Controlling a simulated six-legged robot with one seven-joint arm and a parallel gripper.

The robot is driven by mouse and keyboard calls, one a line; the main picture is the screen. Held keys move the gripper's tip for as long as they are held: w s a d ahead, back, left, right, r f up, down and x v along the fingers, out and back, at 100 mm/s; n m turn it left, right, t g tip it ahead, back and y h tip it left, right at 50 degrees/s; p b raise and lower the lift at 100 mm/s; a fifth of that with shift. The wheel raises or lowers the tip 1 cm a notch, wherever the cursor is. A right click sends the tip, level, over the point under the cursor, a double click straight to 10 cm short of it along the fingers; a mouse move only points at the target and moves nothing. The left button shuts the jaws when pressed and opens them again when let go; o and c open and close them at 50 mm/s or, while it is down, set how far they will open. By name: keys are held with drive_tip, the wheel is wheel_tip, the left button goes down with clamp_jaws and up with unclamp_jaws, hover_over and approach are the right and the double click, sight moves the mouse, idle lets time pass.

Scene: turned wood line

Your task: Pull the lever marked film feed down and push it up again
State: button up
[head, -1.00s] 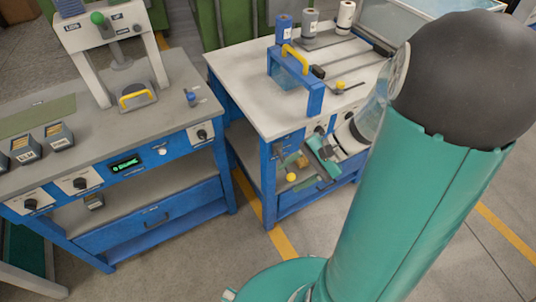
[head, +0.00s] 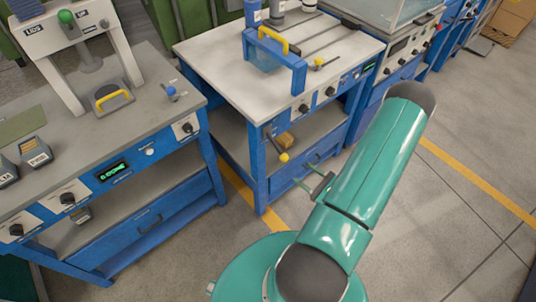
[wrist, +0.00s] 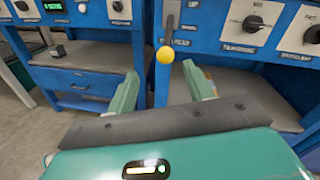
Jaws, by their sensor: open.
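A lever with a yellow ball knob (head: 284,157) sticks out from the blue front of the middle bench, near its left leg. In the wrist view the knob (wrist: 165,55) shows at the lower end of a dark shaft, below a grey plate (wrist: 171,14). The lettering beside it is too blurred to read. My gripper (head: 309,178) is open and empty, just right of and below the knob in the head view. In the wrist view the knob appears between and beyond the fingertips (wrist: 160,76), apart from both fingers.
The middle bench (head: 215,50) has rotary knobs on its front, a blue frame with a yellow handle (head: 272,40), and another small yellow knob (head: 319,62) on top. A brown block (head: 284,140) sits on its shelf. The left bench (head: 150,110) stands close by. Floor at right is clear.

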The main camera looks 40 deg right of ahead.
sight(278, 148)
drive_tip(key=shift+m+h, duration=0.4)
drive_tip(key=shift+h, duration=0.1)
drive_tip(key=w, duration=0.8)
drive_tip(key=w+f, duration=0.1)
drive_tip(key=w, duration=0.4)
drive_tip(key=shift+a+f, duration=0.1)
drive_tip(key=shift+a, duration=0.3)
clamp_jaws()
